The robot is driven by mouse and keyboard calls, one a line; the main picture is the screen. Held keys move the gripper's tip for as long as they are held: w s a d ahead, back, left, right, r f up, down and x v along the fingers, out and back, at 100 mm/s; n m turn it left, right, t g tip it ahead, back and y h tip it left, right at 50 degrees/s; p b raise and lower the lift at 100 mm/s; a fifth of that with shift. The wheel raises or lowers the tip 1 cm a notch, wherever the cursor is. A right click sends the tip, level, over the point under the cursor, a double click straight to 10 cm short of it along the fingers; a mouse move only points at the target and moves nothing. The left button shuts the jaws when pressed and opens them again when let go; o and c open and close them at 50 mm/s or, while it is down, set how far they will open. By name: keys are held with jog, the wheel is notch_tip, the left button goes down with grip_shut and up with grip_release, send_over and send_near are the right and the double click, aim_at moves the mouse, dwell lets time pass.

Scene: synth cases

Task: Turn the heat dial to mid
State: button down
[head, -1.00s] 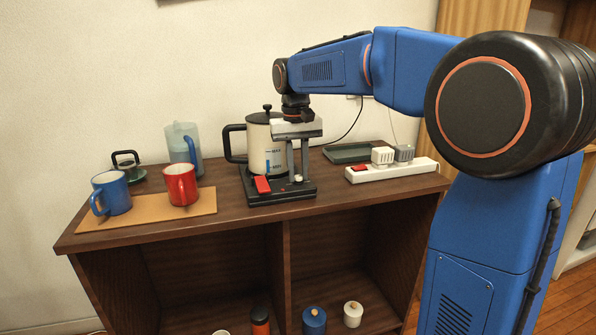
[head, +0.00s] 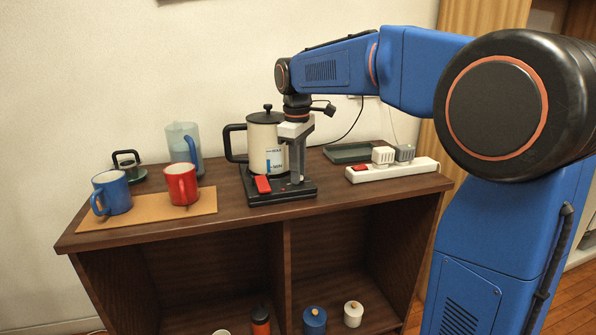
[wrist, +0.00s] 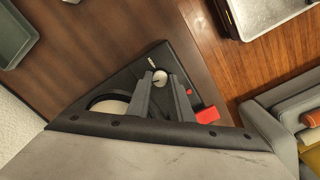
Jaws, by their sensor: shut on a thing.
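The heat dial (wrist: 159,77) is a small pale round knob on a corner of the black kettle base (head: 283,197). My gripper (wrist: 160,80) points down, with its fingers on both sides of the dial, shut on it. In the head view my gripper (head: 297,181) hides the dial. A short white mark (wrist: 152,62) lies on the base beside the dial. I cannot tell which setting the dial points to. The cream kettle (head: 262,145) with black lid and handle stands on the base, close beside my fingers.
A red switch (head: 262,184) is at the base's front. A white power strip (head: 400,172) with plugs and a dark tray (head: 350,153) are to the right. A blue mug (head: 112,192), a red mug (head: 181,184) and a clear jug (head: 184,145) stand left.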

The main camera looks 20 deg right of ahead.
jog(key=shift+n, duration=1.3)
jog(key=c, duration=1.6)
grip_release()
jog(key=r, duration=1.7)
jog(key=shift+s+a+r, duration=0.15)
jog(key=shift+s+r, duration=0.05)
jog(key=shift+s, duration=0.15)
jog(key=shift+s, duration=0.1)
